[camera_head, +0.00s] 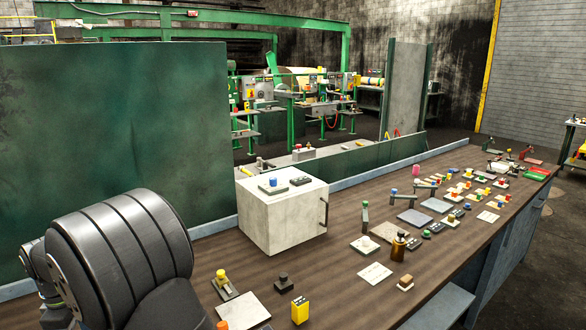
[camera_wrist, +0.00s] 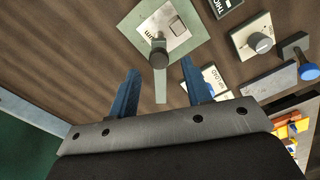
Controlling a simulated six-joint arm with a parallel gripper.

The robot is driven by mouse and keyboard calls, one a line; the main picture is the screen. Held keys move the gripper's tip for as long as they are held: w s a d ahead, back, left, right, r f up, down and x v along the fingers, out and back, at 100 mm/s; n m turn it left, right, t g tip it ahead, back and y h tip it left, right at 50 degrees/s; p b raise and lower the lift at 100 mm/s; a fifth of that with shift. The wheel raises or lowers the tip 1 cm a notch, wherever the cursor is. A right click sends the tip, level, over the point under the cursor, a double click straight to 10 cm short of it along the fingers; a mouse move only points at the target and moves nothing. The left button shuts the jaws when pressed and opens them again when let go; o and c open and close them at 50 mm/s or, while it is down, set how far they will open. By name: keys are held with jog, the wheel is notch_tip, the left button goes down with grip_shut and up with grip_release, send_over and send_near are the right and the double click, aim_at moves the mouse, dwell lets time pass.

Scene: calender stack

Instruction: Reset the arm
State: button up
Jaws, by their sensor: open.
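My gripper (camera_wrist: 160,67) shows in the wrist view with its two blue fingers spread apart. A grey lever handle (camera_wrist: 160,75) on a pale green square plate (camera_wrist: 185,50) lies in view beyond and between the fingers. The fingers do not close on it, and I cannot tell how far above it they are. Nothing is held. In the head view my grey arm link fills the lower left, and the gripper itself is not visible there.
A brown bench (camera_head: 345,215) carries a white box (camera_head: 283,215) with controls on top. Several buttons, levers and cards stand to its right. A yellow block (camera_head: 299,310) and a black knob (camera_head: 284,282) stand in front. A green panel (camera_head: 120,130) rises behind my arm.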

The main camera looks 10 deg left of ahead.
notch_tip(320, 180, up, 14)
notch_tip(320, 180, down, 17)
jog(key=shift+r, duration=0.1)
jog(key=shift+w+a+n, duration=0.15)
jog(key=shift+w+n, duration=0.6)
jog(key=shift+n, duration=0.15)
jog(key=o, duration=1.2)
jog(key=w+d+r+n+g+y, duration=0.1)
jog(key=w+r+g+y, duration=0.1)
jog(key=r, duration=0.5)
jog(key=w+d+r+n+g+y, duration=0.1)
jog(key=w+r+n, duration=0.1)
jog(key=r, duration=0.5)
jog(key=x, duration=0.9)
jog(key=shift+s+f, duration=0.25)
jog(key=shift+s, duration=0.15)
jog(key=shift+a, duration=0.15)
